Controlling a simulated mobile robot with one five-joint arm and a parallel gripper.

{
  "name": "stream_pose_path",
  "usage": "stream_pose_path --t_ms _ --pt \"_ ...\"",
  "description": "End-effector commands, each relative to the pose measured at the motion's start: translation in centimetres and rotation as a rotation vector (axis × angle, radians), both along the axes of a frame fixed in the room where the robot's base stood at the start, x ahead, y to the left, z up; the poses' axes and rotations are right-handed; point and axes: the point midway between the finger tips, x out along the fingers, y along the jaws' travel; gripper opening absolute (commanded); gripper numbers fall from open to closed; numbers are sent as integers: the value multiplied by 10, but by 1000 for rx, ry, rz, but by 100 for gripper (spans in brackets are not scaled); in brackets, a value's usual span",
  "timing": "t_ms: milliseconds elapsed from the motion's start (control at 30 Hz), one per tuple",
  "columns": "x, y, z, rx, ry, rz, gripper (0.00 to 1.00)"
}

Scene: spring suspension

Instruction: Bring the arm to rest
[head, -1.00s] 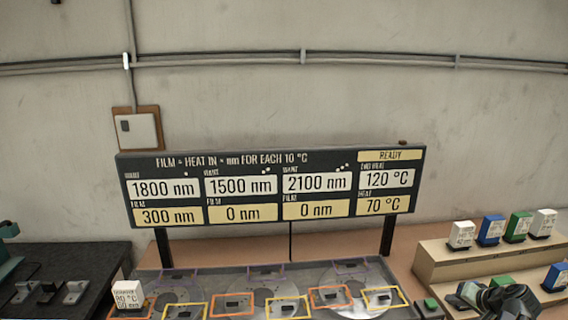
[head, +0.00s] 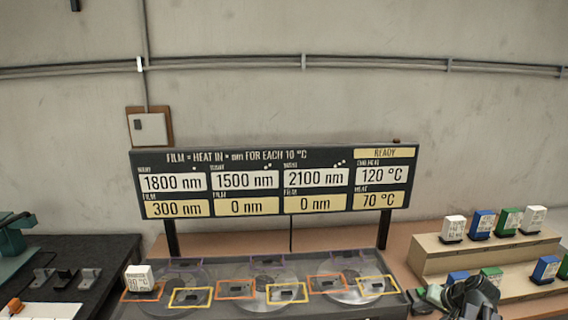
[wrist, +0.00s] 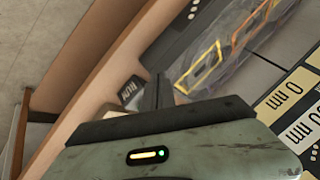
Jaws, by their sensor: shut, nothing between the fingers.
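My gripper (head: 470,295) shows as a dark shape at the lower right of the head view, in front of the stepped wooden rack. In the wrist view my gripper (wrist: 165,90) has its narrow dark fingers together with nothing between them. A small block marked RUN (wrist: 130,91) lies just left of the fingers there; I cannot tell the gap between them.
A dark tray (head: 225,268) with coloured frames and round discs fills the bottom middle. A white block (head: 140,279) stands at its left end. A display board (head: 275,182) rises behind it. The rack (head: 430,262) at right holds several coloured blocks. A black mat (head: 95,258) lies at left.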

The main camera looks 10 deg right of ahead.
Motion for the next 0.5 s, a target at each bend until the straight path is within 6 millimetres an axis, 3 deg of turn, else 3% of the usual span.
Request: stream_pose_path --t_ms 167,267,400,500 --pt "20 78 -15 -16 110 131 0" --pt "27 136 -26 -43 197 226 0" --pt "23 238 -41 -126 359 389 0" --pt "11 297 -47 -207 460 479 0"
